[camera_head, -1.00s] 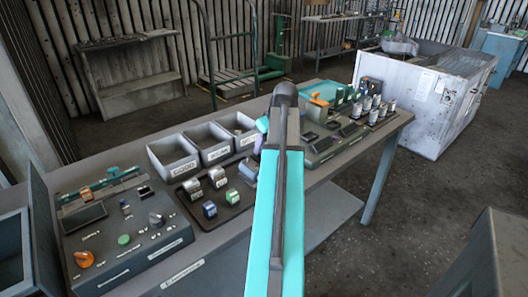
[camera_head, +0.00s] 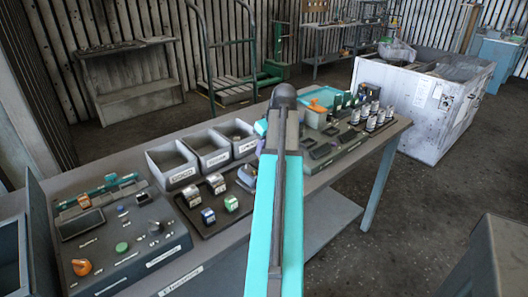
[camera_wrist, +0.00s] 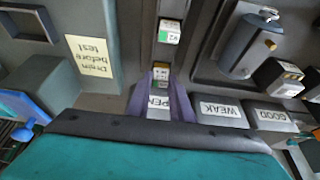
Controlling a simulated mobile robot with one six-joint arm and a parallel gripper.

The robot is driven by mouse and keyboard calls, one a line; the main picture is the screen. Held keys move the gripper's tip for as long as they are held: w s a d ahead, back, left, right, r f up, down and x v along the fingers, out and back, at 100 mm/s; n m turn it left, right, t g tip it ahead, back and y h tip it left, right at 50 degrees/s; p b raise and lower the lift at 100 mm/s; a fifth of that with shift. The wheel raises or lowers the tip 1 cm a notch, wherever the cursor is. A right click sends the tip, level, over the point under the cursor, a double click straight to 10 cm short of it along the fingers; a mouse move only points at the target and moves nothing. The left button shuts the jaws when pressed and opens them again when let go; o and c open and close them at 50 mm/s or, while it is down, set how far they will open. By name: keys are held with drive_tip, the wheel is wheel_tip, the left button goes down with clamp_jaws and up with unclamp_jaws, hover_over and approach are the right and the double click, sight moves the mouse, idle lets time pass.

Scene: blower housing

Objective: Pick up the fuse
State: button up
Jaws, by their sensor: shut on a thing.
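In the wrist view, my gripper (camera_wrist: 160,88) has its two purple fingers closed around a small block-shaped fuse (camera_wrist: 160,75) with a pale and yellow label. The fuse sits between the fingertips, partly hidden by them. Another small block with a green label (camera_wrist: 169,32) stands farther up on a dark strip, apart from the gripper.
Bins (camera_head: 172,165) stand in a row on the workbench. A dark tray (camera_head: 205,232) in front holds several small labelled blocks. A control panel (camera_head: 125,245) is at left. Metal cylinders (camera_head: 372,115) stand in a rack at right. A white crate (camera_head: 430,100) stands beyond the bench.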

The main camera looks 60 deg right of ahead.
wheel_tip(320, 180, up, 8)
drive_tip(key=shift+d+f+b, duration=0.1)
drive_tip(key=shift+f+b, duration=0.15)
drive_tip(key=shift+b, duration=0.05)
drive_tip(key=shift+r, duration=0.55)
